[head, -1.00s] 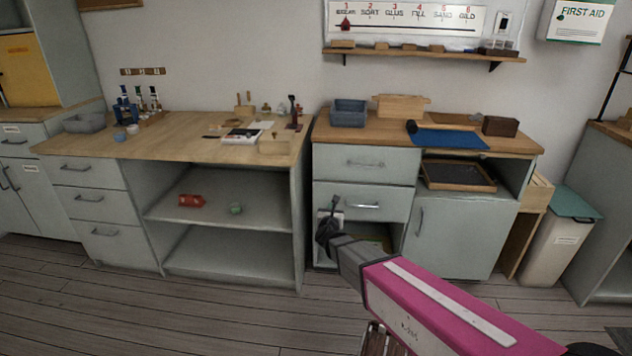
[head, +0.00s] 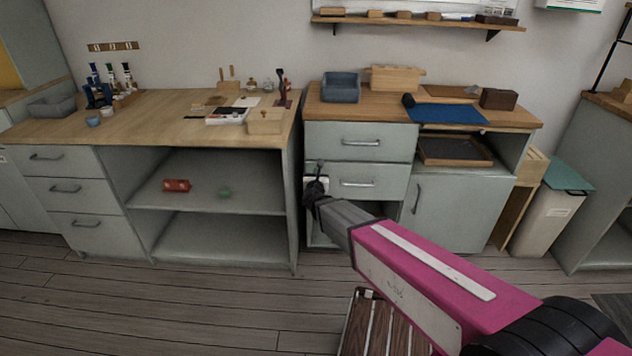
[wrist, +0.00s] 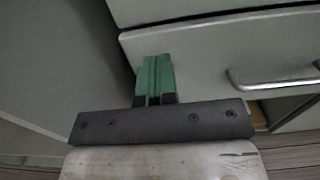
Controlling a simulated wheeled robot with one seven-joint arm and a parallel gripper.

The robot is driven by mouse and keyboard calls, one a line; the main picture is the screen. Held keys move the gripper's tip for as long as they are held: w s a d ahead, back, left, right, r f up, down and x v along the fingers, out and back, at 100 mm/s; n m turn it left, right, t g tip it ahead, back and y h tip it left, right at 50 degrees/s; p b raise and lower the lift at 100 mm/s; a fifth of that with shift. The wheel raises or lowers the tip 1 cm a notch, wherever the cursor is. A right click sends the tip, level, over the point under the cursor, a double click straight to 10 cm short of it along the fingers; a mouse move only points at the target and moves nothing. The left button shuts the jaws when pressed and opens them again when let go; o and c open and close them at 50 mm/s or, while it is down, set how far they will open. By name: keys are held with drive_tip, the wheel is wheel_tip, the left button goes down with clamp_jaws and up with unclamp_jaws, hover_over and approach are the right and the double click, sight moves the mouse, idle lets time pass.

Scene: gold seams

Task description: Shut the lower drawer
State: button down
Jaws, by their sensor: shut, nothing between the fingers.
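The lower drawer (head: 385,182) is the grey front with a bar handle under the upper drawer (head: 335,140) in the right bench. In the wrist view its front (wrist: 215,55) fills the middle, with its handle (wrist: 275,82) to the right. It looks close to flush with the front above; I cannot tell if a small gap remains. My gripper (head: 318,178) is at the drawer's left end. In the wrist view its green fingers (wrist: 155,75) are together and empty, against or just before the drawer front near its left edge. Contact is unclear.
An open compartment lies below the drawer, partly hidden by my arm. A cupboard door (head: 455,205) is to its right. A slatted wooden thing (head: 375,325) stands on the floor.

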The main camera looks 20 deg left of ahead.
drive_tip(key=shift+x, duration=2.25)
drive_tip(key=shift+x, duration=1.15)
drive_tip(key=shift+w, duration=0.1)
